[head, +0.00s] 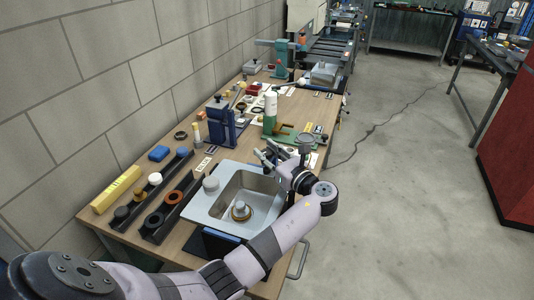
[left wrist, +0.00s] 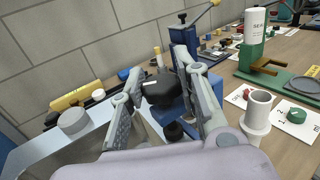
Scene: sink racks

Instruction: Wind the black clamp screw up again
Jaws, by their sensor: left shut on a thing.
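My left gripper (head: 268,153) is above the far right corner of the steel sink (head: 206,215) in the head view. In the left wrist view its two fingers (left wrist: 158,72) are closed around the black clamp screw (left wrist: 162,91), whose dark, rounded head shows between them. Blue metal and a smaller dark round part (left wrist: 173,131) show below and behind the head. The screw's lower part is largely hidden by the fingers. In the head view I cannot make out the screw behind the gripper. My right gripper is not in view.
A blue stand (head: 220,125) and a green base with a white bottle (head: 270,103) stand behind. A grey cup (left wrist: 258,104) is close to the right finger. Black trays (head: 153,233) lie left.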

